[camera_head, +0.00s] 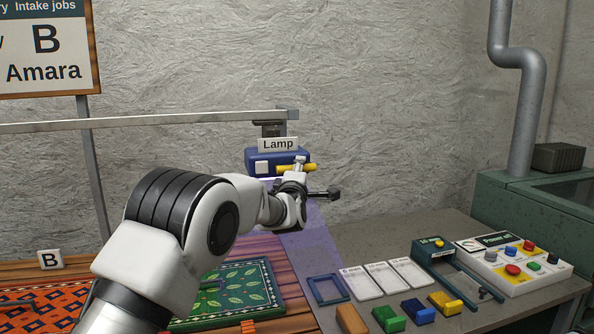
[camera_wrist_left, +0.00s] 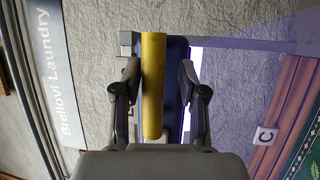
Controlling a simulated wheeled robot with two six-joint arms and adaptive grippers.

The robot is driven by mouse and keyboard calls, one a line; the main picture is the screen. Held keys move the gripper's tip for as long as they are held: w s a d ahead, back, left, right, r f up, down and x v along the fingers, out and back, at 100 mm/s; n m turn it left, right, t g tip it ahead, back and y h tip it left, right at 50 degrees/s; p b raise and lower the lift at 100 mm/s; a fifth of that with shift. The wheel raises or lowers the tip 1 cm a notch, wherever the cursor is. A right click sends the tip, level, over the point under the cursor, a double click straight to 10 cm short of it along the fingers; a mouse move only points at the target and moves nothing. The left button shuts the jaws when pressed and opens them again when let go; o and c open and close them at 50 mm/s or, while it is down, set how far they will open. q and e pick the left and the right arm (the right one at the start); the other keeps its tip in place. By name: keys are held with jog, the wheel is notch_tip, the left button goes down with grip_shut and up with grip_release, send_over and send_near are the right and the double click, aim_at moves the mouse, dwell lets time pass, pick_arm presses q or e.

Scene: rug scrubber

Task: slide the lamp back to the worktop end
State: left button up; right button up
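The blue lamp (camera_head: 254,158) hangs from the overhead rail (camera_head: 150,120), near the rail's right end, under a "Lamp" label (camera_head: 278,144). Its yellow handle (camera_head: 310,168) sticks out at the front. A violet glow falls below it. My left gripper (camera_head: 318,177) is at the handle. In the left wrist view the yellow handle (camera_wrist_left: 153,85) stands between the two fingers of my left gripper (camera_wrist_left: 158,80), with gaps visible on both sides. The blue lamp body (camera_wrist_left: 177,70) shows behind it. How deep the handle sits between the fingers is unclear. My right gripper is not in view.
A grey worktop (camera_head: 400,240) on the right holds a control panel (camera_head: 515,262), white cards, and coloured blocks. A green patterned rug (camera_head: 245,285) and a red rug (camera_head: 40,305) lie on the wooden table at left. A pipe (camera_head: 525,110) stands at right.

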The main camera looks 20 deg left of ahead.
pick_arm(q)
jog(key=shift+r, duration=0.1)
jog(key=shift+s+a, duration=0.1)
jog(key=shift+s, duration=0.15)
jog(key=v, duration=1.1)
jog(key=shift+s+d, duration=0.15)
jog(key=shift+d, duration=0.15)
